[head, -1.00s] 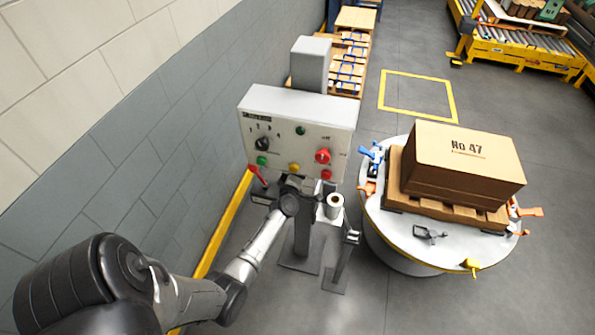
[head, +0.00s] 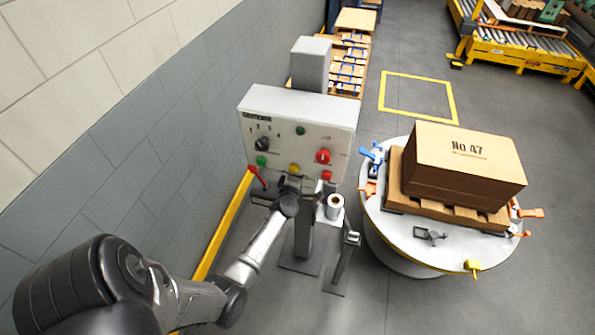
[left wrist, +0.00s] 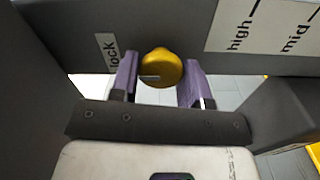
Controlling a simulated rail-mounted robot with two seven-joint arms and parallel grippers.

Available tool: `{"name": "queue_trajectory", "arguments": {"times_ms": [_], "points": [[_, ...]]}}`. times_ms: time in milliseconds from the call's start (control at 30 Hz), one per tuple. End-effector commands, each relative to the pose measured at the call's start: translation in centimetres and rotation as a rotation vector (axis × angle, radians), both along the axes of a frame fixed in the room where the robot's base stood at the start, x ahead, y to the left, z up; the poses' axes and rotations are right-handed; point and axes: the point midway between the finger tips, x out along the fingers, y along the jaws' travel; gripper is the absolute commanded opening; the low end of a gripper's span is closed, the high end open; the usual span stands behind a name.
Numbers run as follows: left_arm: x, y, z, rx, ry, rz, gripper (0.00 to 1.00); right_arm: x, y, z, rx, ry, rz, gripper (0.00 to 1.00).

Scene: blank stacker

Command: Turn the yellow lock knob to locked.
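In the head view my left gripper (head: 287,184) is at the lower edge of the control panel (head: 322,112), by a yellow round part (head: 294,168). My right gripper is not in view.
The panel carries a black selector (head: 262,144), a red knob (head: 323,156) and a red lever (head: 257,177). A round table (head: 400,240) holds a carton (head: 463,165) on a pallet. A wall is at left.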

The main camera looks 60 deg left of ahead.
Motion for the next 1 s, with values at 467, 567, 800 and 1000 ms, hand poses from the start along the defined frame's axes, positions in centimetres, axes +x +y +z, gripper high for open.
{"name": "queue_trajectory", "arguments": {"times_ms": [467, 567, 800, 1000], "points": [[0.0, 0.0, 0.0, 0.001, 0.001, 0.000, 0.67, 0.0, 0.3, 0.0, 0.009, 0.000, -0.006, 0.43], [-0.3, -0.3, 0.0, 0.000, 0.002, -0.001, 0.67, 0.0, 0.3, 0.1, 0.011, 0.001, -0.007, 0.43], [-3.0, -2.9, 0.0, -0.002, 0.003, -0.001, 0.67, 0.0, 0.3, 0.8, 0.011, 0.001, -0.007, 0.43], [-5.9, -5.7, 0.0, 0.000, 0.003, -0.001, 0.67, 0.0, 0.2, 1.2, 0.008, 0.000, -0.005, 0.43]]}}
